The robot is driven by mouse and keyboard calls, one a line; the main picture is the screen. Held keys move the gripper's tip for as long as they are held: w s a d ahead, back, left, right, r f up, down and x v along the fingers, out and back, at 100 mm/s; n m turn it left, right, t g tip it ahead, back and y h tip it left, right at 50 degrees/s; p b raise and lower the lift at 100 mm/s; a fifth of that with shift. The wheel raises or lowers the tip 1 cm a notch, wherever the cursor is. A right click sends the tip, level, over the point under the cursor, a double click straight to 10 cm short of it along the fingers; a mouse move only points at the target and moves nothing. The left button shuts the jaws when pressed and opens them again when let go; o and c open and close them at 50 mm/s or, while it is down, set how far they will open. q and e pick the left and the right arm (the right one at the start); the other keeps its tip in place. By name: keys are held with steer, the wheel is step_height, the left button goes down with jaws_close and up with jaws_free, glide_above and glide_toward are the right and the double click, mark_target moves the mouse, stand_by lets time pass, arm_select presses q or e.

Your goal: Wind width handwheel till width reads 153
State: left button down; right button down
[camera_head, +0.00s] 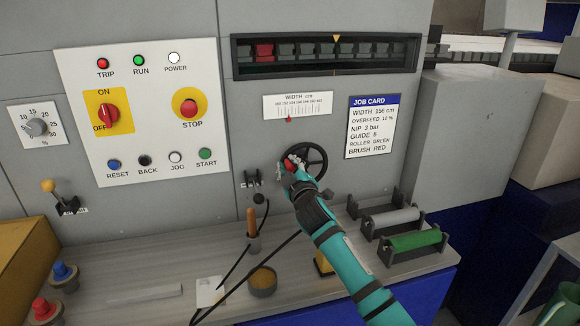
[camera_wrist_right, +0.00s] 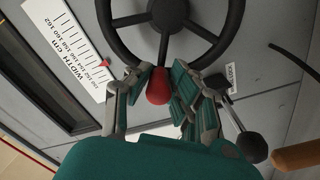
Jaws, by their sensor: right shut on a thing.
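The width handwheel (camera_head: 316,160) is a black spoked wheel on the grey panel, with a red knob (camera_wrist_right: 158,86) on its rim. My right gripper (camera_head: 289,167) is shut on the red knob, at the wheel's left side in the head view. The wrist view shows the fingers (camera_wrist_right: 160,88) on both sides of the knob. The width scale (camera_head: 298,105) is a white plate above the wheel, with a red pointer (camera_head: 289,119) below its left half. Its exact reading is too small to tell. My left gripper is not in view.
The job card (camera_head: 372,126) right of the wheel reads width 156 cm. A small black lever (camera_wrist_right: 251,146) stands close to the wheel. Below, the ledge holds a wooden-handled tool (camera_head: 252,228), a round pot (camera_head: 263,281) and a rack with grey and green rollers (camera_head: 415,240).

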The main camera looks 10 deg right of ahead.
steer(key=c, duration=1.1)
jaws_free()
steer(key=shift+c, duration=0.2)
steer(key=shift+s, duration=0.1)
steer(key=s, duration=1.1)
steer(key=shift+s+d+f, duration=0.15)
steer(key=shift+s+f, duration=0.05)
steer(key=shift+s, duration=0.2)
